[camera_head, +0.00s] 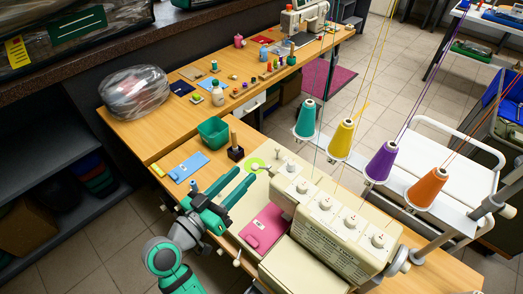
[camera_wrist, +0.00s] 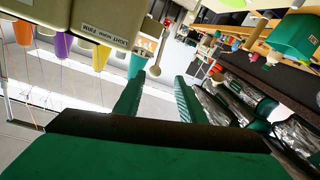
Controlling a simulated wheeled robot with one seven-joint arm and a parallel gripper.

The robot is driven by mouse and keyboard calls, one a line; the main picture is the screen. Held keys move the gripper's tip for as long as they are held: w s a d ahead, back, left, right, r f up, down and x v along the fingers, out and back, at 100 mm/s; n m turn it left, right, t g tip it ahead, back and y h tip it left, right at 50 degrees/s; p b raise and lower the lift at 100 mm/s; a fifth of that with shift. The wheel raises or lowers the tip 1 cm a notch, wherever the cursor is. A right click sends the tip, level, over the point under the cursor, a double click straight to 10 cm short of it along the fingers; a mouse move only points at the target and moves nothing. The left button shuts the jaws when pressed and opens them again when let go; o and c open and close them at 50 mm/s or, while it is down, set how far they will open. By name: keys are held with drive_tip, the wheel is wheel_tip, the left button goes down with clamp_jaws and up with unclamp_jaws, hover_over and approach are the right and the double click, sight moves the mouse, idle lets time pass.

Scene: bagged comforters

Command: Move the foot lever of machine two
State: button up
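A cream machine (camera_head: 335,225) with several dials stands on the wooden table at the lower right; which machine is number two I cannot read. A thin pale lever with a rounded tip (camera_head: 256,167) sticks out at its far-left end, over a lime-green disc. In the wrist view, which looks upside down, a ball-ended lever (camera_wrist: 155,71) hangs from the cream housing (camera_wrist: 97,22). My green gripper (camera_head: 243,177) is open and empty, left of the machine. In the wrist view the lever end appears in the gap between the fingertips (camera_wrist: 158,80); contact cannot be told.
Green, yellow, purple and orange thread cones (camera_head: 341,140) stand behind the machine. A pink pad (camera_head: 264,228) lies in front of it. Another sewing machine (camera_head: 305,17) stands farther back.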

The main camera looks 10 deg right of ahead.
sight(262, 168)
drive_tip(key=x, duration=0.5)
drive_tip(key=s+d+x, duration=0.1)
drive_tip(key=x, duration=0.2)
drive_tip(key=shift+d, duration=0.15)
drive_tip(key=shift+w+d, duration=0.3)
drive_tip(key=shift+w, duration=0.3)
drive_tip(key=shift+c, duration=0.3)
clamp_jaws()
